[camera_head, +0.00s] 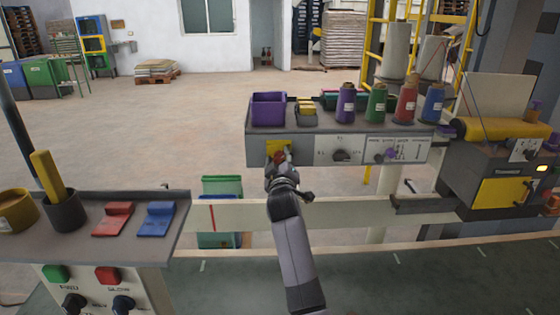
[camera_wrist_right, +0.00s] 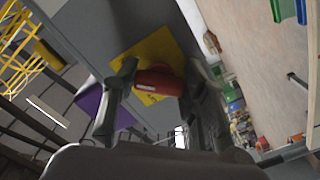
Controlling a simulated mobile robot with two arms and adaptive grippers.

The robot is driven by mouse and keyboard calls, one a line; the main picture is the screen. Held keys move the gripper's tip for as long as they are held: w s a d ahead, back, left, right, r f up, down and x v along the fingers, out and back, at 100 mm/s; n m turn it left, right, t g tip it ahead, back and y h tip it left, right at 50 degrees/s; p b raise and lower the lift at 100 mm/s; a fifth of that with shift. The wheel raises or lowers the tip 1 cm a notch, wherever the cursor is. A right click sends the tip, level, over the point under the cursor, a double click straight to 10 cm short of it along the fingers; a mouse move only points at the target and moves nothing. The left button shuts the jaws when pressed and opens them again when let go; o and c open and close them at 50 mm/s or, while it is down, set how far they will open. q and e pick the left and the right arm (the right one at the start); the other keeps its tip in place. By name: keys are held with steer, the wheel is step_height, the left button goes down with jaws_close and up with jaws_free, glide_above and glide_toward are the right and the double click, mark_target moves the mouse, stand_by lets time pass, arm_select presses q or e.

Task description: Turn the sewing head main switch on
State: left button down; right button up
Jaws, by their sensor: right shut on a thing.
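The sewing head main switch is a red knob (camera_wrist_right: 158,80) on a yellow plate (camera_wrist_right: 150,55), on the front of the grey shelf unit. In the head view the yellow plate (camera_head: 277,146) is at the unit's left end, and the red knob (camera_head: 279,156) is partly hidden by my gripper. My right gripper (camera_head: 281,161) is at the plate, shut on the red knob. In the right wrist view its two fingers (camera_wrist_right: 155,84) stand on either side of the knob. The knob's exact turn position is hard to tell. My left gripper is not in view.
The shelf (camera_head: 325,118) holds a purple bin (camera_head: 268,109) and several thread spools. A black dial (camera_head: 341,156) sits right of the switch. The sewing head (camera_head: 502,180) is at the right. A console (camera_head: 90,225) with buttons stands at the left. A conveyor rail (camera_head: 350,214) runs below.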

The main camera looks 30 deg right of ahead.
steer(key=shift+f, duration=0.15)
steer(key=o, duration=1.2)
steer(key=v, duration=1.2)
steer(key=shift+s, duration=0.1)
